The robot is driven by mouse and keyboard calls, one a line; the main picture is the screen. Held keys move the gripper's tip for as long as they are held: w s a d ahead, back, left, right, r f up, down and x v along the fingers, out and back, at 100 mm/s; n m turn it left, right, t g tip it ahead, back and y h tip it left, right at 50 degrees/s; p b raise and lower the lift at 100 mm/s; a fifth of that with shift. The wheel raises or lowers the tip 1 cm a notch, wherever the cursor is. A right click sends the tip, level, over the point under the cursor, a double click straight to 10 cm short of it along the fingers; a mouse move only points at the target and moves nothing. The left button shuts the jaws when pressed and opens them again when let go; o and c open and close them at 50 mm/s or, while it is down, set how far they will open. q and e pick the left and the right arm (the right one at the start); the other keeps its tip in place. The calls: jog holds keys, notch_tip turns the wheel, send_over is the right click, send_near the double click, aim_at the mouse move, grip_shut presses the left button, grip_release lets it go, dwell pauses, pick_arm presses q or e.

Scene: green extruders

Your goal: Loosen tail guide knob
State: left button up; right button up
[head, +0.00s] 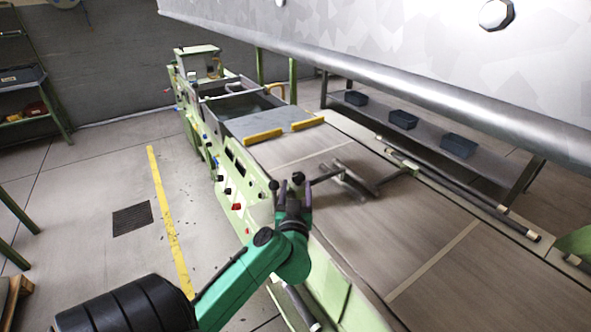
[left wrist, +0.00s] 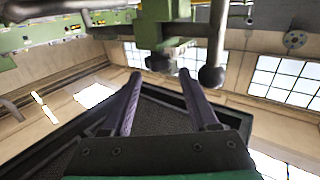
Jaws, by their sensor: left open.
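My left gripper (head: 293,190) reaches in from the lower left on a green arm, at the near side rail of the long green machine (head: 240,190). In the left wrist view, its two dark purple fingers (left wrist: 160,78) are open and apart, with nothing held between them. A dark rounded knob (left wrist: 160,64) sits under a green block (left wrist: 160,28), beyond the gap between the fingertips. A black ball knob (left wrist: 211,77) on a grey rod stands just right of the right fingertip. A dark ball (head: 298,178) shows by the fingers in the head view. I cannot tell which is the tail guide knob.
A large grey metal panel (head: 400,50) hangs across the upper right. Metal bars (head: 345,182) lie over the brown belt (head: 430,240). Blue bins (head: 403,119) stand on a shelf behind. The floor left of the yellow line (head: 170,220) is mostly clear.

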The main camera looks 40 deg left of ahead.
pick_arm(q)
jog(key=x, duration=0.8)
jog(key=shift+s, duration=0.1)
jog(key=shift+w+a, duration=0.2)
jog(key=shift+w, duration=0.05)
grip_shut()
jog(key=shift+p, duration=0.3)
pick_arm(e)
jog(key=shift+w+a+r, duration=0.5)
jog(key=shift+w, duration=0.2)
